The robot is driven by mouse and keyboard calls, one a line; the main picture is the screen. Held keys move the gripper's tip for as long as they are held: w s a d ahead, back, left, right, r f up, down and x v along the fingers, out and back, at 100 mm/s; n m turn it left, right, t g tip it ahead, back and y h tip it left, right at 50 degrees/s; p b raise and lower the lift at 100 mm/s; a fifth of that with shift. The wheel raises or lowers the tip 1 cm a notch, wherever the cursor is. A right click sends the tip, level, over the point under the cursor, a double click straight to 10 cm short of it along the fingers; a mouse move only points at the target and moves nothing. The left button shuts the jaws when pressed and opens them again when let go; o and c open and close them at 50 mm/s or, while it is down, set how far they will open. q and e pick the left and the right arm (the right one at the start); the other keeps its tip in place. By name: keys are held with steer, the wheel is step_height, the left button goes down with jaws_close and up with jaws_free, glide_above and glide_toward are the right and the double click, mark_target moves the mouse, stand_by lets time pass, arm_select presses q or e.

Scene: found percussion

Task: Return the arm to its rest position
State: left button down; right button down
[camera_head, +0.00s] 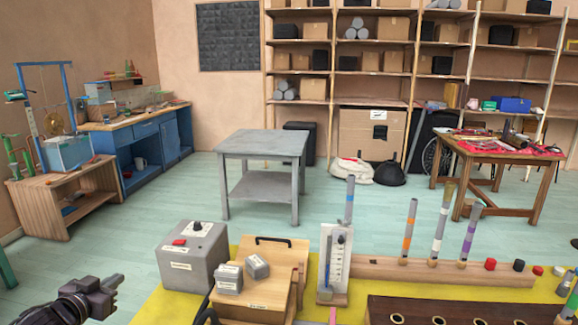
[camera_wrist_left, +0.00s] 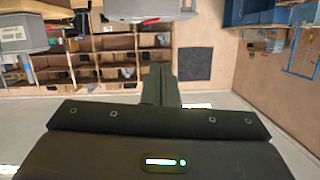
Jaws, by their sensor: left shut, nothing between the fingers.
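My left gripper (camera_head: 112,284) shows at the bottom left of the head view. Its dark fingers are shut with nothing between them, and it is held left of the yellow mat (camera_head: 150,305), apart from the things there. In the left wrist view the closed fingers (camera_wrist_left: 160,85) point away from the dark gripper body toward the shelves and the far wall, which appear upside down. My right gripper does not show in either view.
On the mat stand a grey box (camera_head: 190,255) with a red button, a wooden box (camera_head: 265,300) with small grey blocks, and a wooden rail (camera_head: 430,270) with upright banded tubes. A grey table (camera_head: 262,145) stands beyond. Open floor lies left of the mat.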

arm_select(q)
steer(key=s+d+f+g+y, duration=0.2)
steer(key=s+d+f+g, duration=0.3)
steer(key=s+d+f, duration=0.6)
steer(key=s+d+f+g+h, duration=0.2)
steer(key=s+d+g, duration=0.4)
steer(key=s+d, duration=0.95)
step_height(320, 180, down, 30)
steer(key=s+g, duration=0.2)
steer(key=s+a+f, duration=0.2)
steer(key=s+f, duration=0.7)
steer(key=s, duration=0.1)
steer(key=s+a+f+g, duration=0.1)
steer(key=s+a+f, duration=0.1)
steer(key=s+f, duration=0.7)
steer(key=shift+s+a+m+y, duration=0.2)
steer(key=shift+s+m+y, duration=0.1)
steer(key=shift+s, duration=0.15)
